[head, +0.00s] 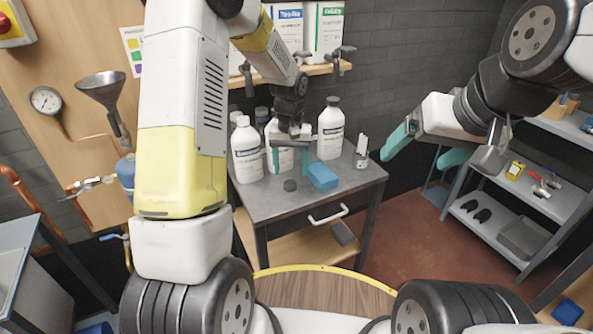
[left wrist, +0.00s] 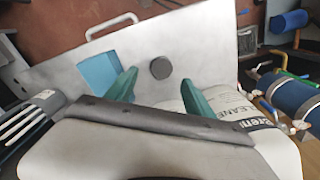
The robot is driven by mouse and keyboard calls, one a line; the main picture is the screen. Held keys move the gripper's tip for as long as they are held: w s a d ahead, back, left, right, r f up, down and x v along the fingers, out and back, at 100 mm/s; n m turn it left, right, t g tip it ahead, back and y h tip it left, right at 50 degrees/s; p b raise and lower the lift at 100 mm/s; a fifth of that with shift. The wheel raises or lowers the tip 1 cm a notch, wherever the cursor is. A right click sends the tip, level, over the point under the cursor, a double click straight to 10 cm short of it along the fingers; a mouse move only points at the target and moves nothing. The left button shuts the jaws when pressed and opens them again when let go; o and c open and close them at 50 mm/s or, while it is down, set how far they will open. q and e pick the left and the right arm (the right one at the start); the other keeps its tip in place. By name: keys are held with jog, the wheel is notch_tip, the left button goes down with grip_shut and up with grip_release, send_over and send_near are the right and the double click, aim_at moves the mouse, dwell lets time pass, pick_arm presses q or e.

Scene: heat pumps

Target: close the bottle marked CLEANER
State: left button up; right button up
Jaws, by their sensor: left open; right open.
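A dark round cap (head: 290,185) lies on the grey table (head: 262,203); it also shows in the left wrist view (left wrist: 160,68). My right gripper (head: 432,155) is open and empty, away from the table.
Similar white bottles stand at the left (head: 246,150) and right (head: 331,130) of the table. A blue block (head: 322,176) lies right of the cap. A small grey holder (head: 361,158) stands at the table's right edge. A shelf unit (head: 510,225) is at right.

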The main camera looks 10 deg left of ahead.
aim_at(290, 183)
pick_arm(q)
jog(key=shift+s+a+f, duration=0.1)
jog(key=shift+a+f, duration=0.05)
jog(key=shift+f, duration=2.5)
grip_shut()
